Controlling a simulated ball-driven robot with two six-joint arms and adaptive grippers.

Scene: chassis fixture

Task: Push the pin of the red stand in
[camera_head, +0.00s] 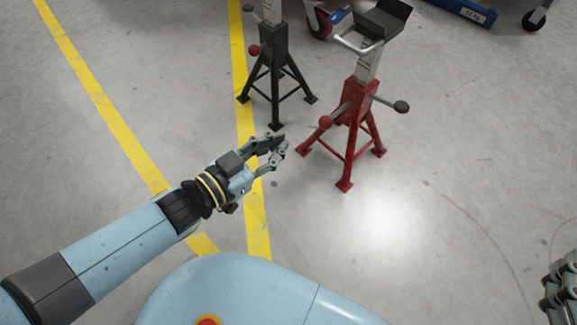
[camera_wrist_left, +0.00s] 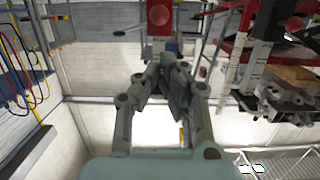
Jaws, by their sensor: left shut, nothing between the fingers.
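The red stand (camera_head: 354,100) stands upright on the floor, right of centre in the head view. A rod with a red ball knob (camera_head: 325,122) sticks out from its left side, and one with a dark ball knob (camera_head: 401,106) from its right. My left gripper (camera_head: 281,144) is shut and empty, left of and a little below the red knob, apart from it. In the left wrist view a red knob (camera_wrist_left: 159,15) in front of a red body lies beyond the closed fingertips (camera_wrist_left: 168,62). Part of my right gripper (camera_head: 555,290) shows at the right edge; its fingertips are unclear.
A black stand (camera_head: 272,70) with its own red knob (camera_head: 254,50) stands behind, left of the red stand. Yellow floor lines (camera_head: 115,110) run on the left. A wheeled item (camera_head: 320,18) is at the back. Floor in front of the red stand is clear.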

